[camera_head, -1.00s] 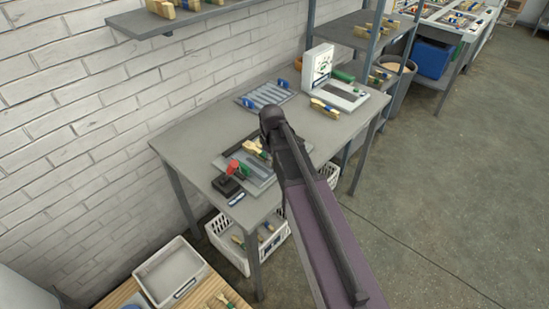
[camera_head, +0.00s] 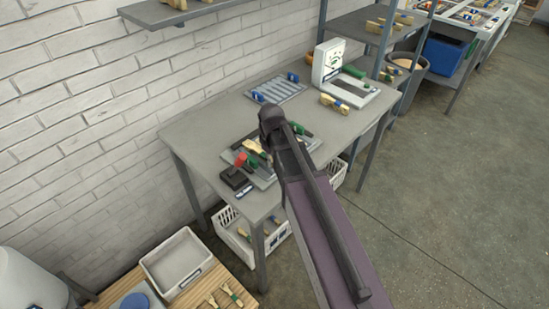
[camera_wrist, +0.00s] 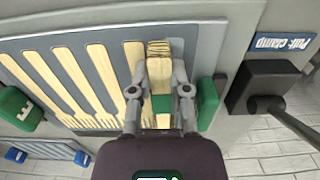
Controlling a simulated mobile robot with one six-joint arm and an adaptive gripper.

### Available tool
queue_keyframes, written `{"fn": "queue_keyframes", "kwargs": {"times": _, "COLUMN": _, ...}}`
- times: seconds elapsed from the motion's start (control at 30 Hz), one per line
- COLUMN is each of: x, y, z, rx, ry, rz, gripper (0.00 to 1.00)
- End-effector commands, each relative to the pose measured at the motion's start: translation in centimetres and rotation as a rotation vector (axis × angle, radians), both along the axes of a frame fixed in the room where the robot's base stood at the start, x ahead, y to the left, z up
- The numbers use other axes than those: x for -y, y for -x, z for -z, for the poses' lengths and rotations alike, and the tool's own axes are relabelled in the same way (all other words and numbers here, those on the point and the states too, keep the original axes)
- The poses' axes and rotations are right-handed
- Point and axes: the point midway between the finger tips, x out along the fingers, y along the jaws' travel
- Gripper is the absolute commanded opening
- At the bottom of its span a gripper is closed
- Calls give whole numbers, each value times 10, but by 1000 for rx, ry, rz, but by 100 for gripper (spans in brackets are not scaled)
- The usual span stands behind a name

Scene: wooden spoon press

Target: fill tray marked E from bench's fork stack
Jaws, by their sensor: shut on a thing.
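My gripper (camera_wrist: 162,82) is shut on a banded stack of pale wooden pieces (camera_wrist: 161,50); a green band wraps it. The stack lies at the right end of a grey slotted tray (camera_wrist: 14,50), and I cannot tell whether it rests there or is lifted. Several pale wooden pieces (camera_wrist: 75,78) lie side by side in the tray's slots. Green blocks (camera_wrist: 207,103) stand at both ends. In the head view my arm hides most of the gripper over the tray (camera_head: 265,181).
A black clamp with a red handle (camera_head: 240,160) stands beside the tray. Behind are a blue-ended rack (camera_head: 277,91), a white device (camera_head: 328,63) and a banded bundle (camera_head: 335,103). An empty-looking white bin (camera_head: 153,266) stands lower left. Bare bench (camera_head: 205,130) lies left of the tray.

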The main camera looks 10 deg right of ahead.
Motion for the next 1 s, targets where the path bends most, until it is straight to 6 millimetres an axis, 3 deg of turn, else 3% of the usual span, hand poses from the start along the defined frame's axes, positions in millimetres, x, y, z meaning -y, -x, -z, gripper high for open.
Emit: {"fn": "queue_keyframes", "kwargs": {"times": 1.0, "x": -9, "y": 6, "z": 0, "rx": 0, "ry": 0, "rz": -1, "gripper": 0}}
